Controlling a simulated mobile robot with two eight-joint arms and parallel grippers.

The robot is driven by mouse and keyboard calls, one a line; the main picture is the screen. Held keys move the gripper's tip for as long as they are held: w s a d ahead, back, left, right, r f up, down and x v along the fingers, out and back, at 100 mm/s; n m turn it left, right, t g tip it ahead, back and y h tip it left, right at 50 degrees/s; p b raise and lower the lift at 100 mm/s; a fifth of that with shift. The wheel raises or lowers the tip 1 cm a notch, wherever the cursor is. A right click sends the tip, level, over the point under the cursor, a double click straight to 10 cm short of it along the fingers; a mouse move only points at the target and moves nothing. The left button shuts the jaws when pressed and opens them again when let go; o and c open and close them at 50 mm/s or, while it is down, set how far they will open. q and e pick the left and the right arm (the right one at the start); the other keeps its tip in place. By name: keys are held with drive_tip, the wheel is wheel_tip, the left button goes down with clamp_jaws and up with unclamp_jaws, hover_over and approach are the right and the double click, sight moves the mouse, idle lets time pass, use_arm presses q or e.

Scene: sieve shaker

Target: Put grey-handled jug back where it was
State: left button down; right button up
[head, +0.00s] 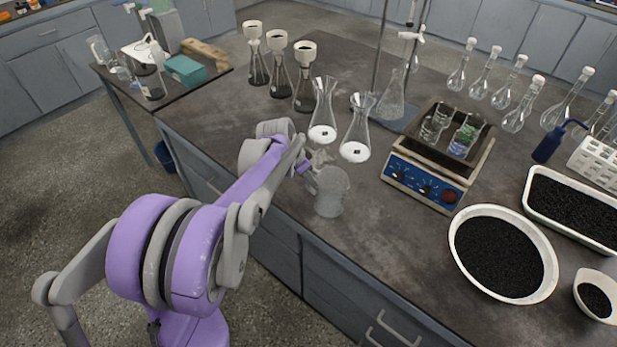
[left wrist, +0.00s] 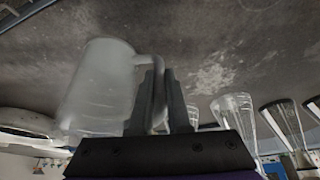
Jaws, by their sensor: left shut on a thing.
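The grey-handled jug (head: 331,193) is a translucent pale grey vessel near the front edge of the dark bench in the head view. It also shows in the left wrist view (left wrist: 100,88), with its handle (left wrist: 157,95) between the fingers. My left gripper (head: 312,172) is shut on that handle; its two dark fingers show in the left wrist view (left wrist: 167,100). I cannot tell whether the jug's base touches the bench. My right gripper is in neither view.
Two flasks with white contents (head: 322,128) (head: 356,140) stand just behind the jug. A blue hotplate (head: 424,182) carrying beakers is to its right. A white bowl of black grains (head: 548,262) stands further right. The bench between jug and hotplate is clear.

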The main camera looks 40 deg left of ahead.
use_arm(q)
drive_tip(key=shift+f, duration=0.1)
drive_tip(key=c, duration=0.9)
unclamp_jaws()
drive_tip(key=p+v, duration=0.1)
drive_tip(key=v, duration=1)
drive_tip(key=s+d+f+n, duration=0.1)
drive_tip(key=s+d+f, duration=0.2)
drive_tip(key=s+d, duration=0.3)
drive_tip(key=s+d+f+n+y, duration=0.1)
drive_tip(key=s+d+f, duration=0.1)
drive_tip(key=s+d, duration=0.4)
drive_tip(key=s+d+f+n, duration=0.1)
drive_tip(key=s+d+f, duration=0.2)
drive_tip(key=s+d, duration=0.4)
drive_tip(key=shift+d+f+t, duration=0.2)
drive_tip(key=shift+f+t, duration=0.1)
drive_tip(key=shift+t, duration=0.1)
drive_tip(key=shift+w, duration=0.1)
